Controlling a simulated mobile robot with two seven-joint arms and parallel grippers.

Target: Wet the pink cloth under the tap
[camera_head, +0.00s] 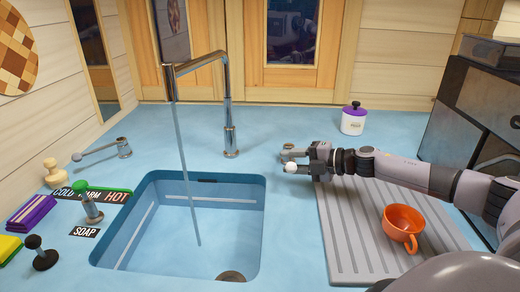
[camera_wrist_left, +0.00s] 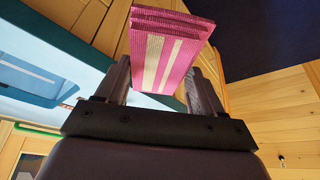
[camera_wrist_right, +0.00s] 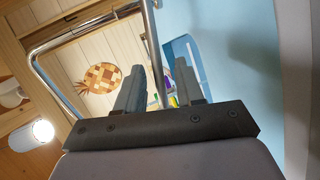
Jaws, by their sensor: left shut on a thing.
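The chrome tap (camera_head: 228,110) arches over the blue sink (camera_head: 255,235). A thin water stream (camera_head: 183,155) runs from its spout into the basin. In the left wrist view, my left gripper (camera_wrist_left: 160,78) is shut on the folded pink cloth (camera_wrist_left: 165,35), which has cream stripes. That gripper and cloth are outside the head view.
A lever (camera_head: 100,150) stands left of the tap. A purple striped stack (camera_head: 32,213) lies far left. An orange cup (camera_head: 402,225) stands on the grey drainboard (camera_head: 345,235). A purple-lidded jar (camera_head: 353,120) stands behind.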

